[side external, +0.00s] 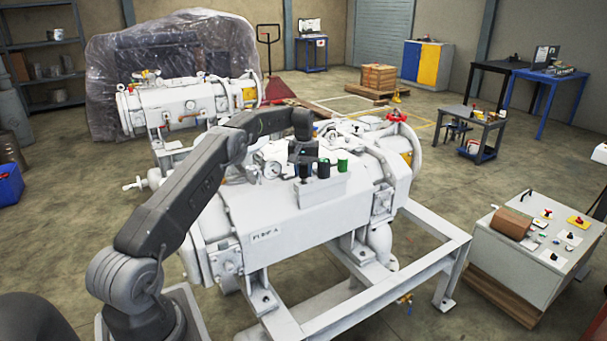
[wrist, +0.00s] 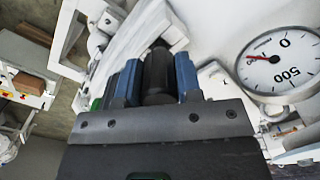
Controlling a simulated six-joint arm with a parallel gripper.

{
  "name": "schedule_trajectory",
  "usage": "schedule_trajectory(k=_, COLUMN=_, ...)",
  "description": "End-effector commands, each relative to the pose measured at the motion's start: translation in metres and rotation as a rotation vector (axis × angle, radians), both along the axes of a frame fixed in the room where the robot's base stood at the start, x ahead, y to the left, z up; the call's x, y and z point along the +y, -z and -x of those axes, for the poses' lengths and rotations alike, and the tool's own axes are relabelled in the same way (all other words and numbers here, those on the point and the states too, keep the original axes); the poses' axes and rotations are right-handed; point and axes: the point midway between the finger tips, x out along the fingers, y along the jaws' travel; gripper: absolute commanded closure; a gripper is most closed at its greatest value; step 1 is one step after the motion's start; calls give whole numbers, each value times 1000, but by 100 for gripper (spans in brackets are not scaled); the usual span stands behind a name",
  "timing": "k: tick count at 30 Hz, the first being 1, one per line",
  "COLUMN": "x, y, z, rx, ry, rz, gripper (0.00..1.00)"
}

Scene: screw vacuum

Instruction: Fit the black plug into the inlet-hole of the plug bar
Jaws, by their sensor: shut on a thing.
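The pale plug bar (side external: 322,191) sits on top of the white pump. The black plug (side external: 304,174) is at the bar's left end, under my gripper (side external: 303,160). In the wrist view the black plug (wrist: 158,74) is between the two blue fingers of my gripper (wrist: 157,82), which are shut on it. The inlet-hole is hidden, and I cannot tell whether the plug's lower end is inside it or just above.
A dial gauge (wrist: 278,62) is close beside my gripper; it also shows left of the bar (side external: 271,169). A red valve wheel (side external: 397,117) is at the pump's far end. A control cabinet (side external: 535,245) stands at the right, apart from the pump.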

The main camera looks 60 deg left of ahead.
Motion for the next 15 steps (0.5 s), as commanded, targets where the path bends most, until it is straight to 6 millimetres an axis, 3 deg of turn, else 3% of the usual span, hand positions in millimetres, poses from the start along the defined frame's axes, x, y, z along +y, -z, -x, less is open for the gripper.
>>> schedule_trajectory(k=3, x=0, y=11, z=0, rx=0, ry=0, rz=0, gripper=93)
schedule_trajectory(k=15, x=0, y=15, z=0, rx=-1, ry=0, rz=0, gripper=93)
